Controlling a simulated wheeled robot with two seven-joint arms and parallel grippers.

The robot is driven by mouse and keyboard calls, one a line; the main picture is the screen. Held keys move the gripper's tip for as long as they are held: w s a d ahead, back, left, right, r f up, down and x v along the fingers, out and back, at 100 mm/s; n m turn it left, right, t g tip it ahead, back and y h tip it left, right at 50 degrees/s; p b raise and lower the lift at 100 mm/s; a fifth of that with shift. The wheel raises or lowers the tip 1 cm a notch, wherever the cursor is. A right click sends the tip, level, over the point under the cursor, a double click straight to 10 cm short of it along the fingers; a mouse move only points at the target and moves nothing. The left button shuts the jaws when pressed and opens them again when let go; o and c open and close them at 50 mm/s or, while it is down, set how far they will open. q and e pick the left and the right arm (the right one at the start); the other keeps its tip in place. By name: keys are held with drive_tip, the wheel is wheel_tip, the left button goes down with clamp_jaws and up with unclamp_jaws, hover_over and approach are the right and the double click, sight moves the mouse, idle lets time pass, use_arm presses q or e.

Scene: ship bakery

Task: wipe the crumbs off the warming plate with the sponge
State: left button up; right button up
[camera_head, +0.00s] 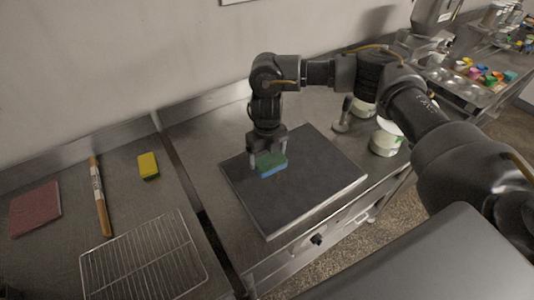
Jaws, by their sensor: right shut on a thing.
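The warming plate (300,205) is a dark square slab with a light edge on the steel counter. My right gripper (268,160) points down over its left back part. No crumbs can be made out on the plate at this size. Another sponge, yellow with a dark side (148,166), lies on the left counter. My left gripper is not in view.
A wire rack (145,262), a wooden rod with a label (100,200) and a reddish pad (36,209) lie on the left counter. A gap separates the two counters. White containers (385,142) and a metal tool (343,116) stand behind the plate's right side. A wall runs along the back.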

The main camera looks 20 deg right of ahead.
sight(267, 163)
drive_tip(key=shift+f+b, duration=1.65)
drive_tip(key=shift+f, duration=0.35)
wheel_tip(267, 163, down, 2)
drive_tip(key=shift+f+b, duration=0.1)
drive_tip(key=shift+b, duration=0.9)
drive_tip(key=shift+f+b, duration=0.6)
drive_tip(key=shift+f, duration=0.3)
drive_tip(key=shift+w+d+r, duration=0.1)
drive_tip(key=shift+w+d, duration=0.1)
drive_tip(key=shift+d, duration=1.05)
drive_tip(key=shift+w+d+r+b, duration=0.1)
drive_tip(key=shift+d+b, duration=0.3)
drive_tip(key=shift+d, duration=0.35)
drive_tip(key=shift+a, duration=0.2)
drive_tip(key=a, duration=0.1)
drive_tip(key=a+p, duration=0.1)
drive_tip(key=a, duration=0.1)
drive_tip(key=shift+s+a, duration=0.1)
drive_tip(key=shift+s, duration=0.2)
drive_tip(key=r+p, duration=0.2)
drive_tip(key=r, duration=0.1)
drive_tip(key=shift+a+r+p, duration=0.25)
drive_tip(key=shift+r+p, duration=0.05)
drive_tip(key=shift+p, duration=0.1)
wheel_tip(267, 163, up, 4)
drive_tip(key=p, duration=0.4)
drive_tip(key=shift+r, duration=0.25)
drive_tip(key=shift+f, duration=0.1)
